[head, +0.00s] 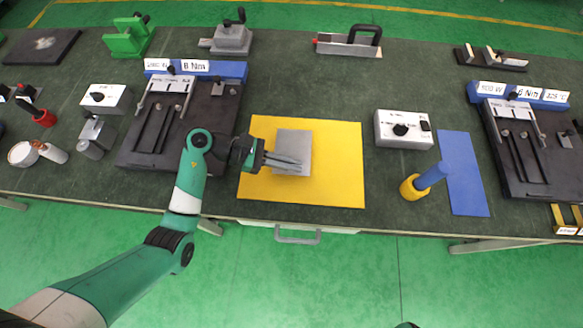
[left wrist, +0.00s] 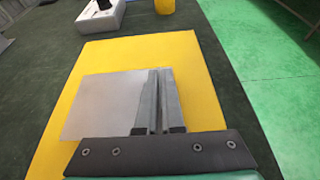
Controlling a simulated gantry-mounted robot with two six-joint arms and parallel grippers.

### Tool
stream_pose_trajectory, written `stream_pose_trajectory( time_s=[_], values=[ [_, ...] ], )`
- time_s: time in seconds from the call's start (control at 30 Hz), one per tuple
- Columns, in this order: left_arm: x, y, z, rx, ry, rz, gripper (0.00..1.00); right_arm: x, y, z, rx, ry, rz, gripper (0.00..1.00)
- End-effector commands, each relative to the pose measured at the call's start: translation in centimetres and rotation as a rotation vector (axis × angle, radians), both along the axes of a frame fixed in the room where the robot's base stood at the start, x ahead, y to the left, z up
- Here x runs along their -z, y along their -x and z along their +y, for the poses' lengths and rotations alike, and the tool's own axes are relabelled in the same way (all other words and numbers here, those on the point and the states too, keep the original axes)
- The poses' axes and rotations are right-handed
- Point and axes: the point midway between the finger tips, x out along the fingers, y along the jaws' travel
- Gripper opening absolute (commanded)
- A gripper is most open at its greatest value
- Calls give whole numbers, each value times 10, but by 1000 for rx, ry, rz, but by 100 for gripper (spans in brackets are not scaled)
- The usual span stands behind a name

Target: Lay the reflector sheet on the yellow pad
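The reflector sheet is a thin grey rectangle (head: 293,141) over the left half of the yellow pad (head: 335,180). It looks flat, and all of its visible outline falls within the pad. My left gripper (head: 298,163) reaches in from the left with its fingers over the sheet's lower part. In the left wrist view the fingers (left wrist: 159,72) are close together with a narrow gap, in front of the right part of the sheet (left wrist: 100,105). I cannot tell whether they grip its edge or touch it. My right gripper is not in view.
A dark fixture with a blue bar (head: 226,69) stands left of the pad. A white box with a knob (head: 404,143), a blue-handled tool in a yellow holder (head: 425,182) and a blue mat (head: 463,175) are to its right.

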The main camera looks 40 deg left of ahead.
Motion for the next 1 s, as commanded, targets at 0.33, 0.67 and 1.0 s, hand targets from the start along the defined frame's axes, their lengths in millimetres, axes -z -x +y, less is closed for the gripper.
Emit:
stream_pose_trajectory(
  time_s=[0.33,0.67,1.0],
  values=[
    [31,0,0,0,0,0,0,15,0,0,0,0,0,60],
    [34,0,0,0,0,0,28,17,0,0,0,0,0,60],
    [32,0,0,0,0,0,34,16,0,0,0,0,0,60]
  ],
)
